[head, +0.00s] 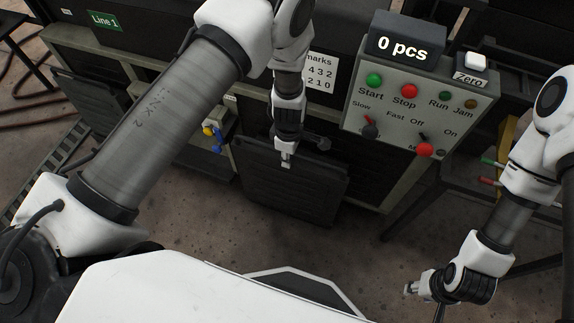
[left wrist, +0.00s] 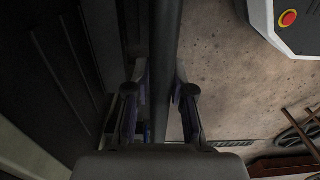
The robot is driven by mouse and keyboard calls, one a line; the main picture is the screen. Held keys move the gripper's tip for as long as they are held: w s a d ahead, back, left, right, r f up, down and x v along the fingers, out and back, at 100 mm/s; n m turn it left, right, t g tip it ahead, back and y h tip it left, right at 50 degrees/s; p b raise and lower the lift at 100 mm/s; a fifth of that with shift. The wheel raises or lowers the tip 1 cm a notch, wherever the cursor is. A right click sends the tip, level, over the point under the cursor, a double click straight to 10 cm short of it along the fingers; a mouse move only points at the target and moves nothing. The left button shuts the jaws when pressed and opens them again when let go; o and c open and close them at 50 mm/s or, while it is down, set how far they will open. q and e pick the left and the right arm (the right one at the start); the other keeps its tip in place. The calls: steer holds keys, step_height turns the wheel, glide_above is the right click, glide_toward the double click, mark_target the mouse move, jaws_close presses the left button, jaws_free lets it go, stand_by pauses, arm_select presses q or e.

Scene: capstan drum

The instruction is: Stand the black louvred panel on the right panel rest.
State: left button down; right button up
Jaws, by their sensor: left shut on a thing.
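The black louvred panel (head: 290,187) hangs upright in front of the machine's lower front in the head view. My left gripper (head: 286,158) is at the panel's top edge. In the left wrist view its two fingers (left wrist: 160,92) are on either side of the panel's dark edge (left wrist: 165,50), shut on it. My right gripper (head: 425,291) is at the lower right of the head view, away from the panel; its finger opening is too small to tell. I cannot make out the right panel rest.
A control box (head: 420,100) with buttons and switches stands right of the panel. A blue and yellow part (head: 211,134) is on the machine left of the panel. A dark table-like frame (head: 500,185) stands at the right. Speckled floor (head: 390,250) is clear in front.

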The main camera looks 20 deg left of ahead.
arm_select(q)
steer(key=w+f+b, duration=0.3)
steer(key=f+b, duration=0.2)
steer(key=b, duration=0.2)
steer(key=shift+w+f, duration=0.35)
steer(key=shift+f+b, duration=0.4)
steer(key=shift+b, duration=0.1)
stand_by(0.6)
steer(key=c, duration=1)
jaws_free()
steer(key=shift+o, duration=0.4)
steer(key=shift+s, duration=0.1)
steer(key=shift+s, duration=0.1)
step_height(320, 180, up, 12)
steer(key=shift+w, duration=0.2)
